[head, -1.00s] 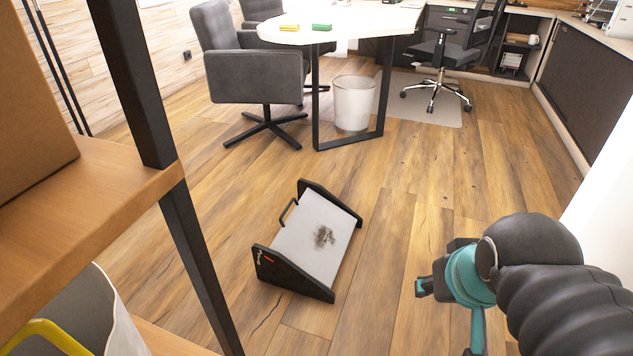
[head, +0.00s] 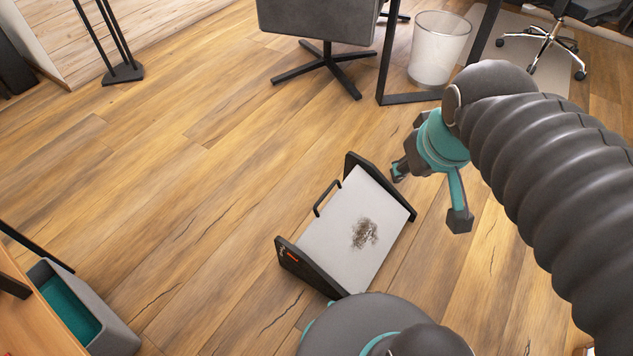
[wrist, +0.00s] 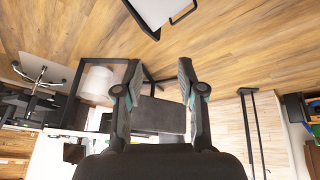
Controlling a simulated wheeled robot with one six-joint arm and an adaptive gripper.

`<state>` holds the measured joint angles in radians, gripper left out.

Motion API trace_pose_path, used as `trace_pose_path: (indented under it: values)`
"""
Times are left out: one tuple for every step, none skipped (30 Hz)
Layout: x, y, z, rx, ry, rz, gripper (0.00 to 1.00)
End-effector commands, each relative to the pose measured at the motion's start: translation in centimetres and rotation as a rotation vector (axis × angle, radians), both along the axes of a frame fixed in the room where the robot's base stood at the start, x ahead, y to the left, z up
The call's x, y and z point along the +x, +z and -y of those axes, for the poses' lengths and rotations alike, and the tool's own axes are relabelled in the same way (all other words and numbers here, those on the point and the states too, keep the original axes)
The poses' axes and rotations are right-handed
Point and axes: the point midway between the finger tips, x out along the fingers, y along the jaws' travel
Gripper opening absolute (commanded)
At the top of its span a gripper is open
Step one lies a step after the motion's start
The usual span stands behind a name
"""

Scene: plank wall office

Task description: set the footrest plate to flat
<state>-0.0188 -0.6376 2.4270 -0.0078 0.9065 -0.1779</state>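The footrest stands on the wood floor. Its light grey plate (head: 340,238), with a dark smudge, sits between two black side panels. The plate appears tilted, higher at the left edge by the black bar handle (head: 326,198) and lower on the right; the exact angle is hard to read. In the wrist view the plate (wrist: 157,10) and handle (wrist: 184,13) show at the top edge, partly cut off. My gripper (head: 428,197) is open and empty, above and to the right of the footrest's far end, apart from it. Its two spread fingers also show in the wrist view (wrist: 156,82).
A grey chair (head: 325,65), a table leg frame and a white bin (head: 438,50) stand behind the footrest. A swivel chair (head: 545,45) is at the far right. A shelf with a grey bin (head: 92,315) is at lower left. The floor left of the footrest is clear.

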Motion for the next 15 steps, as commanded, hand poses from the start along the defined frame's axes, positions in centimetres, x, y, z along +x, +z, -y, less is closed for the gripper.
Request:
trace_pose_path:
  values:
    - [1.4, -0.7, -0.3, -0.031, 0.072, -0.025, 0.39]
    - [2.2, -0.8, -0.4, -0.053, 0.122, -0.036, 0.39]
    - [3.3, -1.1, -0.7, -0.081, 0.192, -0.055, 0.39]
    - [4.2, -1.4, -0.9, -0.103, 0.245, -0.068, 0.39]
    - [5.1, -1.6, -1.1, -0.124, 0.297, -0.080, 0.39]
    - [6.2, -2.0, -1.4, -0.149, 0.367, -0.097, 0.39]
    - [7.1, -2.4, -1.6, -0.169, 0.421, -0.109, 0.39]
    - [8.0, -2.8, -1.9, -0.188, 0.474, -0.120, 0.39]
    - [9.1, -3.3, -2.2, -0.213, 0.546, -0.135, 0.39]
    - [10.0, -3.7, -2.5, -0.231, 0.599, -0.147, 0.39]
    - [10.9, -4.2, -2.7, -0.248, 0.653, -0.158, 0.39]
    - [12.1, -4.9, -3.1, -0.270, 0.726, -0.173, 0.39]
    - [12.9, -5.5, -3.4, -0.286, 0.779, -0.183, 0.39]
    - [13.8, -6.1, -3.7, -0.301, 0.835, -0.194, 0.39]
    - [14.9, -7.0, -4.1, -0.321, 0.907, -0.208, 0.39]
